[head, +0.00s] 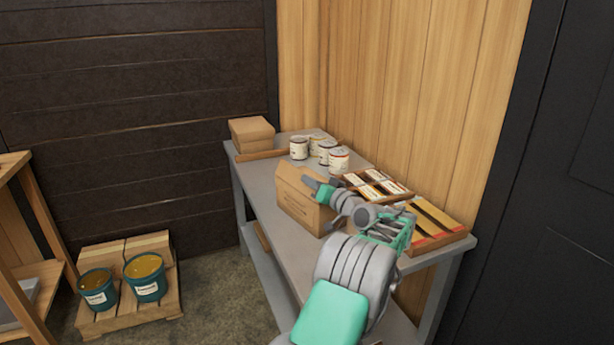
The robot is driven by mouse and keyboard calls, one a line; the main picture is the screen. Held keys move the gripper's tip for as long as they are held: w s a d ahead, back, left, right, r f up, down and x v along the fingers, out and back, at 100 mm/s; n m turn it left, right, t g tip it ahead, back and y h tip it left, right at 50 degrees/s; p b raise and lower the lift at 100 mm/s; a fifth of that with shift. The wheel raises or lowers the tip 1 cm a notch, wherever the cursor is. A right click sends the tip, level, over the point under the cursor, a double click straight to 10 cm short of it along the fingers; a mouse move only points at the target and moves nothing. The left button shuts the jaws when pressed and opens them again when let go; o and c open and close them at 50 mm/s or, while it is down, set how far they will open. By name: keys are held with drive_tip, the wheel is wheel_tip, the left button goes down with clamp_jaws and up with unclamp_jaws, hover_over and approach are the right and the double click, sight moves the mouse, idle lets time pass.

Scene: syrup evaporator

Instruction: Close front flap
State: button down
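A brown cardboard box (300,211) stands on the grey table (262,190), with small dark print on its front face. Its upper edge slopes down from left to right, and cardboard shows at the top left. I cannot tell clearly which flaps stand up or lie folded. My gripper (317,189) is at the upper edge of the box, its green and grey fingers over the box top. Whether it touches a flap is not clear. The gripper and my arm hide the right part of the box. The finger gap is too small to read.
Several cans (299,148) stand behind the box. A tray of small packets (378,186) and a tray with yellow and dark strips (434,222) lie along the wooden wall (420,100). Two buckets (146,277) are on a pallet.

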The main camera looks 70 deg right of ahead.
drive_tip(key=m, duration=0.1)
drive_tip(key=m+p, duration=0.1)
drive_tip(key=m, duration=0.1)
drive_tip(key=shift+s+d+f, duration=0.2)
drive_tip(key=shift+s+d, duration=0.1)
drive_tip(key=shift+d, duration=0.1)
drive_tip(key=shift+s+d+f+m+p, duration=0.1)
drive_tip(key=shift+d+f+m+p, duration=0.1)
drive_tip(key=shift+f+m+p, duration=0.45)
drive_tip(key=shift+s+d+m+p, duration=0.1)
drive_tip(key=shift+d+m+p, duration=0.15)
drive_tip(key=shift+m, duration=0.8)
drive_tip(key=c, duration=1.6)
unclamp_jaws()
drive_tip(key=shift+a, duration=0.1)
drive_tip(key=shift+c, duration=0.2)
drive_tip(key=shift+f, duration=0.1)
drive_tip(key=shift+f, duration=0.1)
